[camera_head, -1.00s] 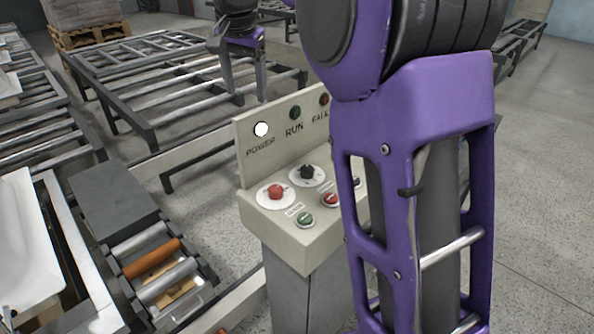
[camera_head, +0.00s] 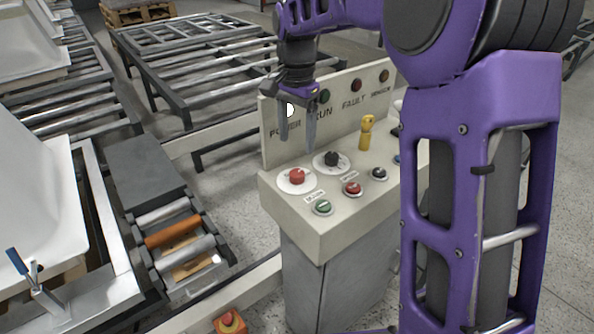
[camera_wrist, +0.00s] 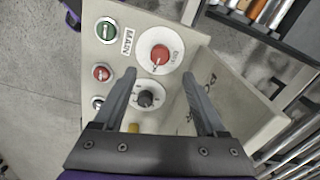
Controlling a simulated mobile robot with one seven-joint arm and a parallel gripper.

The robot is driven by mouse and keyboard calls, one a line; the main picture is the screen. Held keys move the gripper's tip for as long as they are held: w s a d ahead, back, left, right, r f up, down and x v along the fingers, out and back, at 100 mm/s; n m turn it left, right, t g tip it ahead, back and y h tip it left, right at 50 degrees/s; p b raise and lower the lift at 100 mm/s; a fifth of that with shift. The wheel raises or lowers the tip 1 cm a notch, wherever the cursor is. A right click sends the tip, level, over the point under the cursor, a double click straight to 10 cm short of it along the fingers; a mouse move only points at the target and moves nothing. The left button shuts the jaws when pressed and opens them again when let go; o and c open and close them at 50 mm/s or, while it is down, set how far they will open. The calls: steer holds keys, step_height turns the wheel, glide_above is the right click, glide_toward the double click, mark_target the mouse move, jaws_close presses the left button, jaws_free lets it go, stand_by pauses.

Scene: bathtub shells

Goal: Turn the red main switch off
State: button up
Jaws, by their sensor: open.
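The red main switch (camera_head: 296,177) is a round red knob on a white disc at the near left of the control panel's top. In the wrist view the red knob (camera_wrist: 160,54) lies ahead of the fingertips, with a "MAIN" label beside its disc. My gripper (camera_head: 298,145) is open and empty, pointing down above the panel, near the red knob and a black rotary knob (camera_head: 331,158). In the wrist view the black knob (camera_wrist: 146,98) shows between my fingers (camera_wrist: 160,85). The fingers appear apart from both knobs. The white POWER lamp (camera_head: 289,110) is partly behind my gripper.
The panel top also has a green button (camera_head: 322,207), a red button (camera_head: 352,188), a black button (camera_head: 379,173) and an upright yellow part (camera_head: 366,132). The upright lamp board (camera_head: 345,105) stands close behind my gripper. Roller conveyors (camera_head: 180,240) lie to the left.

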mark_target(297, 172)
step_height(297, 172, down, 9)
steer(key=shift+r+b, duration=0.1)
steer(key=shift+b, duration=0.5)
jaws_close()
